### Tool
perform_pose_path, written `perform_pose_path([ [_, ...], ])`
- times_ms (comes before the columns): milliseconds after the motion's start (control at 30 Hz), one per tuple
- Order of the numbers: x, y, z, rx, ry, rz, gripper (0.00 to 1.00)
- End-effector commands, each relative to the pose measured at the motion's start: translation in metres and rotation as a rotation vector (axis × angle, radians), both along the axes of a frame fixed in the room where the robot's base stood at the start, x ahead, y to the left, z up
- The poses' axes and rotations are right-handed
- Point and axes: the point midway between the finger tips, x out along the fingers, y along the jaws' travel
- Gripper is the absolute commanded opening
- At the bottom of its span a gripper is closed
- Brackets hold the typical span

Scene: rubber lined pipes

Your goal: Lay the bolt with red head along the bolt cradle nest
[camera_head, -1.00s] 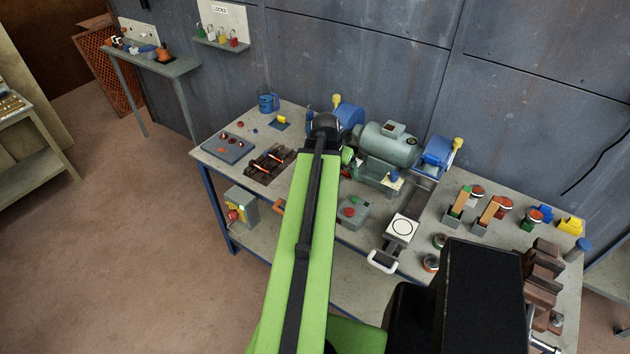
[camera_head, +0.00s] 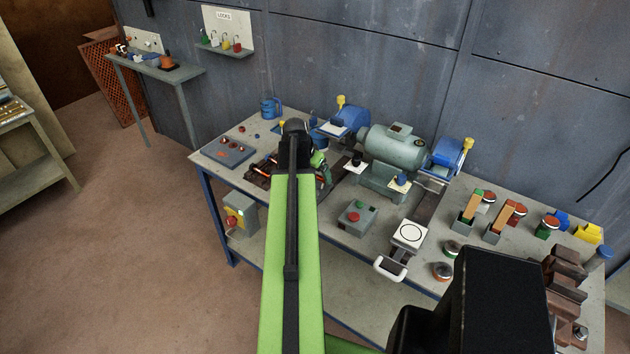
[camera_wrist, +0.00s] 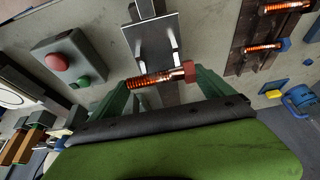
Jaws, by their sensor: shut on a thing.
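In the wrist view, a bolt (camera_wrist: 157,78) with a copper-coloured threaded shank and a reddish head lies crosswise at the fingertips of my gripper (camera_wrist: 160,86). The gripper is shut on it, with the head to the right. The dark brown bolt cradle (camera_wrist: 243,62) is at the upper right, apart from the held bolt. Two other bolts lie across its rails. In the head view, the cradle (camera_head: 258,167) is partly hidden behind my arm, and the held bolt cannot be made out.
A grey bracket with two prongs (camera_wrist: 150,38) is just beyond the held bolt. A control box (camera_head: 357,217) stands right of my arm. The bench grinder (camera_head: 392,150) is behind it. A grey tray (camera_head: 228,153) and blue mug (camera_head: 269,107) are at the bench's left end.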

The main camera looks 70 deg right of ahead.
Motion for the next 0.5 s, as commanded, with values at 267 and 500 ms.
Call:
perform_pose_path([
  [267,0.000,0.000,-0.030,0.000,0.000,0.000,0.30],
  [500,0.000,0.000,-0.033,0.000,-0.001,0.000,0.30],
])
